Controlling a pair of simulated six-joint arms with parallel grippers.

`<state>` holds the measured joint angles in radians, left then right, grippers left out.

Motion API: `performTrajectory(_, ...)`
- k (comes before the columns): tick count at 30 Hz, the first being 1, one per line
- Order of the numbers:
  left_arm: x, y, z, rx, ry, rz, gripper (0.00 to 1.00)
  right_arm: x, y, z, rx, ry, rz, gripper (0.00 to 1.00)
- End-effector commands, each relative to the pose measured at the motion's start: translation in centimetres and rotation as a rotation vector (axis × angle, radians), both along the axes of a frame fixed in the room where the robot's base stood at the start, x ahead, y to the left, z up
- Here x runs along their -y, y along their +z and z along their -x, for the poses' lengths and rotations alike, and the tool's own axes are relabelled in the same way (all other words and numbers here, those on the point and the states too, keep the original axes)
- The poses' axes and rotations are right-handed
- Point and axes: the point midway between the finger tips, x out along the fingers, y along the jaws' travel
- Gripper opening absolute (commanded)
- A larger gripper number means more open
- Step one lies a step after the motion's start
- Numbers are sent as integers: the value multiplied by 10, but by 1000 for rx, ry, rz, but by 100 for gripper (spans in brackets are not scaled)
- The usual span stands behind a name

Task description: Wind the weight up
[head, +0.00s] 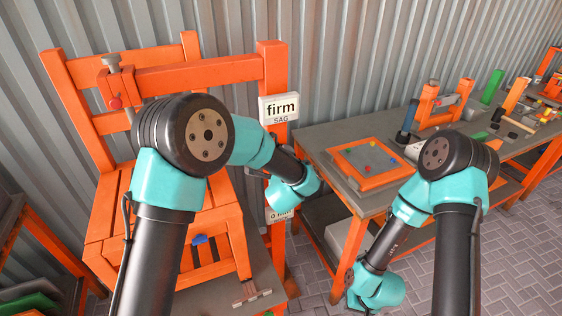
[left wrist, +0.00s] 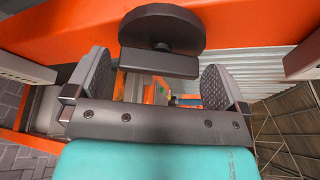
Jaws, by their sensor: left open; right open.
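An orange frame with an upright post (head: 272,66) stands at the left in the head view. It carries a white sign reading "firm SAG" (head: 281,107). In the left wrist view a dark round disc (left wrist: 162,28) with a dark block under it stands before an orange surface. My left gripper (left wrist: 158,86) is open, one pad on each side below the disc; I cannot tell whether they touch it. In the head view my left arm hides its fingers. My right gripper (head: 362,300) is open, low by the bench, its tips hard to see. I cannot make out the weight.
A grey bench (head: 330,135) at the right holds an orange-edged board (head: 368,160) with small coloured pieces. An orange slatted chair-like seat (head: 110,215) stands at the left. A corrugated wall closes the back. Paved floor (head: 500,270) is clear at the lower right.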

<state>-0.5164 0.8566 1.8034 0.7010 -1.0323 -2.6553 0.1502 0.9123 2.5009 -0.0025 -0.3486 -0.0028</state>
Motion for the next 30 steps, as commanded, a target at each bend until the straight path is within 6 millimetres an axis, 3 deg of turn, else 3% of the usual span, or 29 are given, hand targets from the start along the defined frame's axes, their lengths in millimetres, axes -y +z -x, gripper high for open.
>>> performTrajectory(5,0,-2,-12,1,0,0,100,0,0,0,0,0,0,43)
performTrajectory(14,0,-2,-14,1,0,0,99,0,0,0,0,0,0,43)
performTrajectory(24,0,-2,-13,1,0,0,66,0,0,0,0,0,0,43)
performTrajectory(30,0,-2,-13,1,0,1,66,0,0,0,0,0,0,43)
